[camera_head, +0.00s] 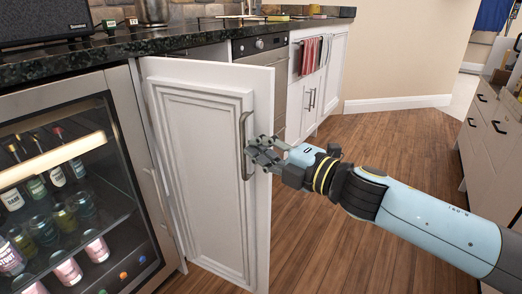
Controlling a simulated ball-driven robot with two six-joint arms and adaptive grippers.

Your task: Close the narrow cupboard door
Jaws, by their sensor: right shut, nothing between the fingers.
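The narrow cupboard door (204,177) is white with a raised panel frame. It stands open, swung out from the counter between the drinks fridge and the oven. Its grey bar handle (243,146) runs upright near the free edge. My right gripper (256,154) is at the handle, by the door's free edge, its fingers shut with nothing held. I cannot tell whether the fingers touch the handle or door. My left gripper is not in view.
A glass-fronted drinks fridge (126,165) with bottles and cans stands left of the door. The dark stone countertop (190,33) runs above. An oven (262,46) is behind the door. Drawers (490,125) stand at the right. Wooden floor (330,240) lies open between.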

